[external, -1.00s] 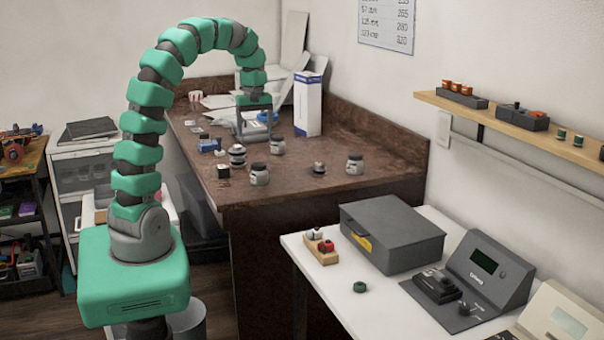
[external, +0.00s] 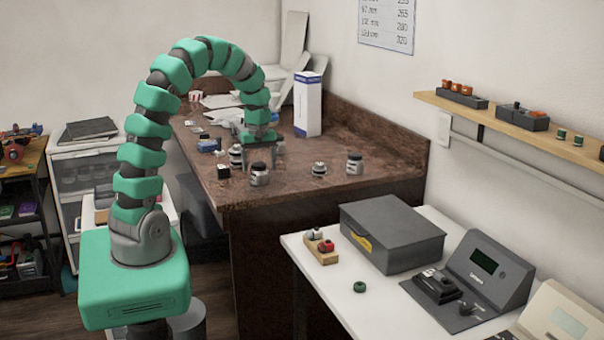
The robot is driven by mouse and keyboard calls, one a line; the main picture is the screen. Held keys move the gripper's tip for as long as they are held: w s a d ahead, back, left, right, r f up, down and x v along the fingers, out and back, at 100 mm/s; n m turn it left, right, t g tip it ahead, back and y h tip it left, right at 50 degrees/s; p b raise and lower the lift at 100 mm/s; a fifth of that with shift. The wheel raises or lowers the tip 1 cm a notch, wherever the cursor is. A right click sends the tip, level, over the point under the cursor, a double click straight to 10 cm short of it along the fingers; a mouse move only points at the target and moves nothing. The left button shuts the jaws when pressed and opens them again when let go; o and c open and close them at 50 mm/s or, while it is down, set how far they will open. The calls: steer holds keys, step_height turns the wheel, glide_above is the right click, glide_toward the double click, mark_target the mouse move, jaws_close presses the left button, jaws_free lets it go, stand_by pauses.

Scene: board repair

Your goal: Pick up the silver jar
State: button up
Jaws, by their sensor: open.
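Several small silver jars with dark lids stand on the brown bench. One silver jar (external: 259,175) is near the bench's front edge, just below my gripper in the picture. Another silver jar (external: 354,164) stands farther right. A third, seen earlier behind the front one, is now mostly hidden by my gripper. I cannot tell which jar the task names. My gripper (external: 262,156) is open and points down over the bench, just behind the front jar in the picture. I see no jar held, and whether the fingers surround the hidden jar is unclear.
A stacked silver part (external: 236,156) stands close left of my gripper, and a small black block (external: 223,171) is farther left. A low round silver part (external: 319,168) sits to the right. A tall white box (external: 307,105) stands behind. The bench's front right is clear.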

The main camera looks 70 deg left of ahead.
steer(key=shift+f, duration=0.8)
steer(key=c, duration=1.1)
steer(key=shift+c, duration=0.2)
steer(key=shift+r, duration=0.2)
steer(key=shift+r, duration=1.7)
steer(key=s+d+r, duration=0.1)
steer(key=s+d, duration=0.7)
steer(key=s, duration=0.5)
steer(key=shift+s+r+p, duration=0.15)
steer(key=shift+s+p, duration=0.2)
steer(key=shift+s, duration=0.05)
